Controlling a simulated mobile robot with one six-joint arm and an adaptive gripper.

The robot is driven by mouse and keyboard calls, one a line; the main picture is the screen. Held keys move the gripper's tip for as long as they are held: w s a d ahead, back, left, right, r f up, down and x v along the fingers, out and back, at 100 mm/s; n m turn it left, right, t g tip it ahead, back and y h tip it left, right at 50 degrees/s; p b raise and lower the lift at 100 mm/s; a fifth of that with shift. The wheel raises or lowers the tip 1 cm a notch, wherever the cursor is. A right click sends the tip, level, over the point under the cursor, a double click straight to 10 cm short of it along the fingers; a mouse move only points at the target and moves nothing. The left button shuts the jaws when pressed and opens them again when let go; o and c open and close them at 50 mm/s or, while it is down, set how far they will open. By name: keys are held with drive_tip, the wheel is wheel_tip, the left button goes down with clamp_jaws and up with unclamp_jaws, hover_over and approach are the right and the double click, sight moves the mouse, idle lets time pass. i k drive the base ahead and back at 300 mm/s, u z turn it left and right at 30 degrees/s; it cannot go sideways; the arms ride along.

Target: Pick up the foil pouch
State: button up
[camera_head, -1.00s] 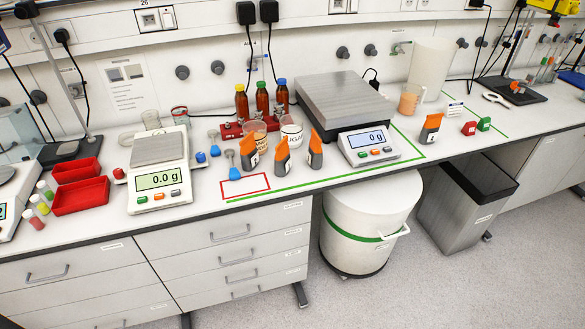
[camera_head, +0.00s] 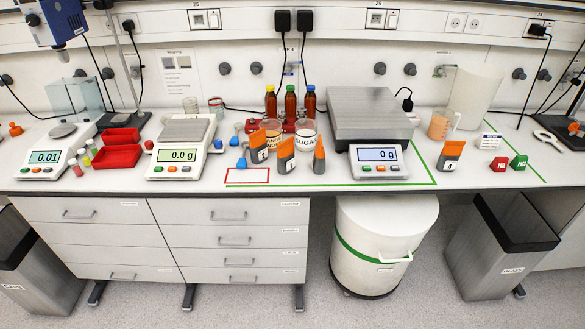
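No item is plainly marked as the foil pouch. Several orange-and-grey upright packs that could be pouches stand on the bench in the head view. One pack (camera_head: 258,147) is at the left of a group of three, with a middle pack (camera_head: 286,155) and a darker right pack (camera_head: 319,156) beside it. My gripper is not in view.
A small scale (camera_head: 180,150) and a large scale (camera_head: 376,165) flank the group. Behind it are jars labelled sugar (camera_head: 306,138) and several brown bottles (camera_head: 291,103). Bins (camera_head: 505,240) stand below the bench.

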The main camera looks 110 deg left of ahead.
sight(286, 158)
drive_tip(key=u, duration=0.25)
drive_tip(key=i, duration=0.35)
drive_tip(key=u, duration=1.1)
drive_tip(key=k, duration=0.2)
drive_tip(key=u, duration=3)
